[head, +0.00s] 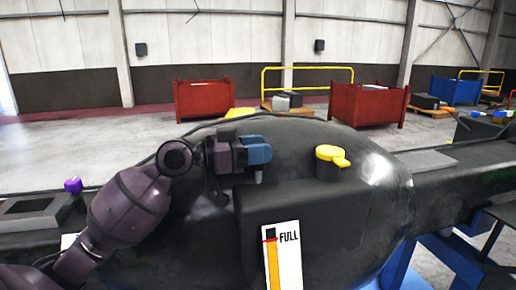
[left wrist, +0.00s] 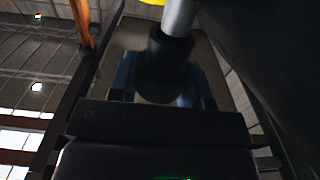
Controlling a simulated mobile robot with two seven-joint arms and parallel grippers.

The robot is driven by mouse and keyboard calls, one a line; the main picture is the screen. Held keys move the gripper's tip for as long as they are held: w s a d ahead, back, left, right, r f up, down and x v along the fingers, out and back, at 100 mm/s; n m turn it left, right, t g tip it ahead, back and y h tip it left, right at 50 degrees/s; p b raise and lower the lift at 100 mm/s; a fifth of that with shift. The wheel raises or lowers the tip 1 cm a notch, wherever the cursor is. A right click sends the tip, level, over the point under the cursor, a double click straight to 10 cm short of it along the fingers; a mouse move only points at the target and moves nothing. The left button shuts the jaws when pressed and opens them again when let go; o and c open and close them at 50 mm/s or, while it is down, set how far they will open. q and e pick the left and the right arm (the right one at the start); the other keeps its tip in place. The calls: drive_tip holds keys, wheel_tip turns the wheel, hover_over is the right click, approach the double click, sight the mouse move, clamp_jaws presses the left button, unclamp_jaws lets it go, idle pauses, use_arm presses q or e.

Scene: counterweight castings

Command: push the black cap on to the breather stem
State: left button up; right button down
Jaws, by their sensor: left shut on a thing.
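My left gripper (head: 257,152), with blue fingers, is at the top of a large dark casting (head: 320,215). In the left wrist view the gripper (left wrist: 165,85) is shut on the black cap (left wrist: 167,65), which sits between its fingers. The grey breather stem (left wrist: 180,18) meets the cap's open end there. I cannot tell how far the stem goes into the cap. In the head view a short grey piece of the stem (head: 258,177) shows below the fingers, and the cap is hidden by them. My right gripper is not in view.
A yellow filler cap (head: 330,157) stands on the casting right of the gripper. A white level gauge marked FULL (head: 283,255) is on its front. A purple knob (head: 73,185) is at the left. Red bins (head: 367,105) stand far back on open floor.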

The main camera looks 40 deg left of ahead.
use_arm(q)
drive_tip(key=shift+f, duration=0.35)
drive_tip(key=o, duration=0.9)
drive_tip(key=shift+s+a, duration=0.1)
drive_tip(key=shift+s, duration=0.05)
drive_tip(key=b+v, duration=0.2)
drive_tip(key=v, duration=0.8)
drive_tip(key=shift+s, duration=0.2)
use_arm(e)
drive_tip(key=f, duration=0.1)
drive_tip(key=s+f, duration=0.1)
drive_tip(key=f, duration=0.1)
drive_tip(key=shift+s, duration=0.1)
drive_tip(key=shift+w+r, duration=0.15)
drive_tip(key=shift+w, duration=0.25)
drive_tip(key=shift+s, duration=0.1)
